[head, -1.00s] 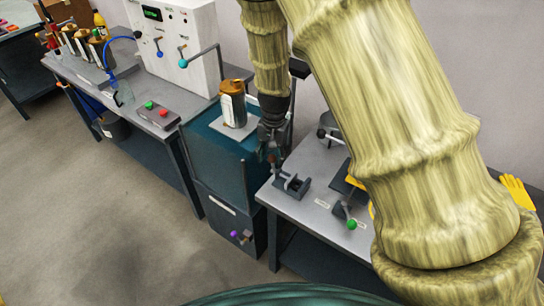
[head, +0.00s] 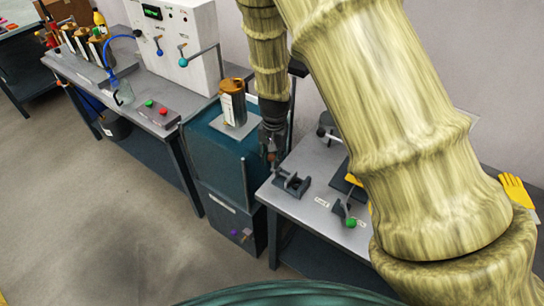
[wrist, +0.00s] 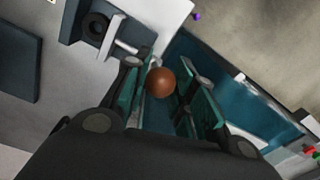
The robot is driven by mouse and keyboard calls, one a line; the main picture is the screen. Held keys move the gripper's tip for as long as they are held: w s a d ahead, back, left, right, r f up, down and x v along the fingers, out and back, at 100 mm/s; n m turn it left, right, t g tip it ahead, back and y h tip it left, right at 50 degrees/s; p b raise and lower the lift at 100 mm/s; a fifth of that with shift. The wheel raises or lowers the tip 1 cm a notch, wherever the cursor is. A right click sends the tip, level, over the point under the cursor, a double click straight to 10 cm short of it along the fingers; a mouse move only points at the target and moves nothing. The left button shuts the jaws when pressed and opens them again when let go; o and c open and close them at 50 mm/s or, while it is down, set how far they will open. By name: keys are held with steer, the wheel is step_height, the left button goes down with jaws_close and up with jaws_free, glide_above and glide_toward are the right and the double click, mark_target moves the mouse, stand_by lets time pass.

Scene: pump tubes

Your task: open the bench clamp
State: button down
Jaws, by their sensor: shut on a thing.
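The bench clamp (head: 292,184) is a dark grey block with jaws near the left edge of the grey table at right. The wrist view shows it at upper left as a dark body (wrist: 94,27) with a pale bar. A brown ball knob (wrist: 160,82) sits by the end of that bar, between my fingers; how it joins the clamp is partly hidden. My gripper (head: 271,160) points down just left of the clamp. In the wrist view my gripper (wrist: 168,92) has its green-padded fingers on both sides of the knob, shut on it.
A teal cabinet (head: 212,150) stands left of the clamp table, with an orange-capped jar (head: 232,103) on top. A green-knobbed device (head: 343,210) is right of the clamp. My arm hides much of the right table. The floor at left is clear.

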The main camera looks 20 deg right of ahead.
steer(key=shift+w+d+r+p, duration=0.1)
steer(key=shift+w+d+p, duration=0.05)
steer(key=shift+p, duration=0.15)
steer(key=shift+w+d+g+y+p, duration=0.25)
steer(key=shift+g+y+p, duration=0.15)
steer(key=shift+y, duration=0.1)
steer(key=shift+w+d+f+g+y, duration=0.2)
steer(key=shift+w+d+g+y, duration=0.2)
steer(key=shift+d+g+y, duration=0.35)
steer(key=shift+w+d+f+g+y, duration=0.25)
steer(key=shift+w+g+y, duration=0.2)
steer(key=shift+y, duration=0.45)
steer(key=shift+w+d+f+g+y, duration=0.15)
steer(key=shift+w+d+g+y, duration=0.2)
steer(key=shift+d+g+y, duration=0.4)
steer(key=shift+a, duration=0.1)
steer(key=c, duration=1.1)
jaws_free()
steer(key=shift+c, duration=0.2)
